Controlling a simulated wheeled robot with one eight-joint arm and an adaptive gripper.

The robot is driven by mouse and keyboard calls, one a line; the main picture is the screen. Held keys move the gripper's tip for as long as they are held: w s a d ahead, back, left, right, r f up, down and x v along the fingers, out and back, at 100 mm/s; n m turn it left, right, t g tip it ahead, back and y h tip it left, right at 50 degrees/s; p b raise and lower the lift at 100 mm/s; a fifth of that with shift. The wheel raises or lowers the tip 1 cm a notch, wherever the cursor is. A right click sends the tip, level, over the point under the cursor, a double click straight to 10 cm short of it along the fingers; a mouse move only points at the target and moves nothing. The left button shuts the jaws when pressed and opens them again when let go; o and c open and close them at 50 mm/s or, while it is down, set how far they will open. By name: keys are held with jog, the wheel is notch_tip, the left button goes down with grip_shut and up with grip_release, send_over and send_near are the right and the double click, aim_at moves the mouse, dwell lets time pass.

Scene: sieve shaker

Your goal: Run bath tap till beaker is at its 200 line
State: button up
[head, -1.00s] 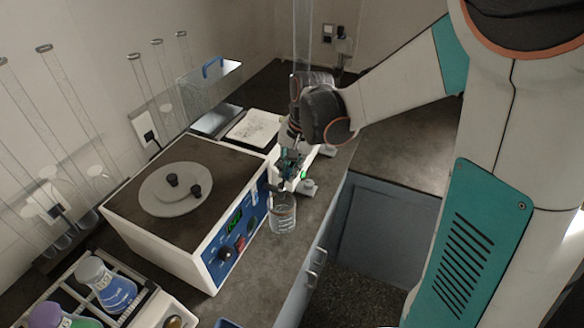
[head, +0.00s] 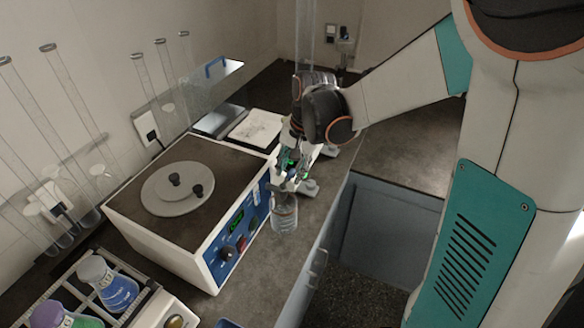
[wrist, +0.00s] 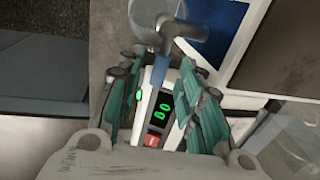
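The clear glass beaker (head: 284,214) stands upright on the bench beside the blue front panel; its rim also shows at the top of the wrist view (wrist: 146,10). Its graduations and any water level are too small to read. The metal tap (wrist: 174,28) has its spout over the beaker and a blue lever (wrist: 160,70). My gripper (head: 286,182) is just above and behind the beaker. In the wrist view its green fingers (wrist: 160,68) stand apart on both sides of the lever, with gaps visible. The bath's white front with green digits (wrist: 164,105) shows between the fingers.
A white box with dark top and round lid (head: 178,188) stands left of the beaker. A rack with flasks (head: 118,291) is at front left. The bench's front edge drops off just right of the beaker.

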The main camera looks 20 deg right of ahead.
notch_tip(320, 180, up, 12)
jog(key=s+d, duration=0.1)
jog(key=shift+s+d+f, duration=0.2)
jog(key=shift+s+d, duration=0.1)
jog(key=shift+s, duration=0.1)
jog(key=shift+s, duration=0.15)
jog(key=s+a+n+t+h, duration=0.1)
jog(key=s+n+t, duration=0.4)
jog(key=s, duration=1.1)
jog(key=a+n, duration=0.1)
jog(key=n, duration=0.2)
jog(key=shift+f+n+t+h, duration=0.15)
jog(key=shift+n+t+h, duration=0.15)
jog(key=shift+n, duration=0.1)
